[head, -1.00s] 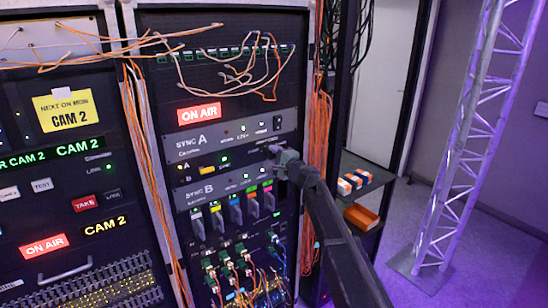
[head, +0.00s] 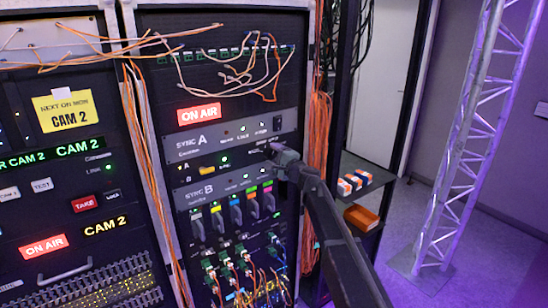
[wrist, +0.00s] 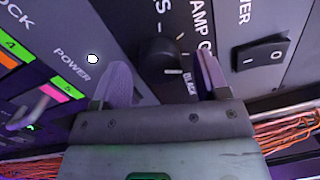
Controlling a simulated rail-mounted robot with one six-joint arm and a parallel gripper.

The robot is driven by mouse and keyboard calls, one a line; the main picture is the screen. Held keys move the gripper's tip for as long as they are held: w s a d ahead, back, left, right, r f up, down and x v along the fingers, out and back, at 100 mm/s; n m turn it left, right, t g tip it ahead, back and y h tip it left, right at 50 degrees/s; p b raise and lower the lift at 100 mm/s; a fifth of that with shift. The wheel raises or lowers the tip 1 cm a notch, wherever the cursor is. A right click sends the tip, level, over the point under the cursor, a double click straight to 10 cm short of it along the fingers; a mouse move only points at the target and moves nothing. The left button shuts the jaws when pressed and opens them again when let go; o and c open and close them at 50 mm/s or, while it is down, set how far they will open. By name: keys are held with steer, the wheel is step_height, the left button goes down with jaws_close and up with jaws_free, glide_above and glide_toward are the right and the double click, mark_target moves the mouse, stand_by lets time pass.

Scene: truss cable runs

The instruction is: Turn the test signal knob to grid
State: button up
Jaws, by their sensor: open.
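My gripper (wrist: 163,80) is open, with one finger on each side of the knob. Whether the fingers touch the knob cannot be told. In the head view my gripper (head: 271,149) is at the rack, at the lower right of the SYNC A unit (head: 215,139), and hides the knob.
A power rocker switch (wrist: 263,54) sits right of the knob. The SYNC B unit (head: 208,190) with coloured tabs is below. Orange cables (head: 318,140) hang along the rack's right side. A truss (head: 465,140) stands at the far right, with open floor around it.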

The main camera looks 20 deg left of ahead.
steer(key=v, duration=1)
steer(key=shift+s+d+b, duration=0.2)
steer(key=shift+d+b, duration=0.1)
steer(key=shift+b, duration=0.05)
steer(key=s+d+f+n+g+h, duration=0.25)
steer(key=s+f+n+g, duration=0.2)
steer(key=s, duration=0.25)
steer(key=s+d+f+n+g+h, duration=0.2)
steer(key=s+d+f+n+g, duration=0.1)
steer(key=s+d+f+n, duration=0.25)
steer(key=s+d+f+m+g+h, duration=0.1)
steer(key=s+d+f+h, duration=0.25)
steer(key=s+d, duration=0.55)
steer(key=s+d+f+h+b, duration=0.1)
steer(key=s+d+f+h, duration=0.25)
steer(key=d, duration=0.95)
steer(key=s+d+f+m+g+h, duration=0.1)
steer(key=s+d+f+h, duration=0.2)
steer(key=s+d+h, duration=0.55)
step_height(320, 180, down, 19)
steer(key=w+d+y+b, duration=0.1)
steer(key=d+y+b, duration=0.1)
steer(key=b, duration=1.7)
steer(key=shift+w+d+r+y, duration=0.2)
steer(key=shift+d+y, duration=0.2)
steer(key=shift+y, duration=0.5)
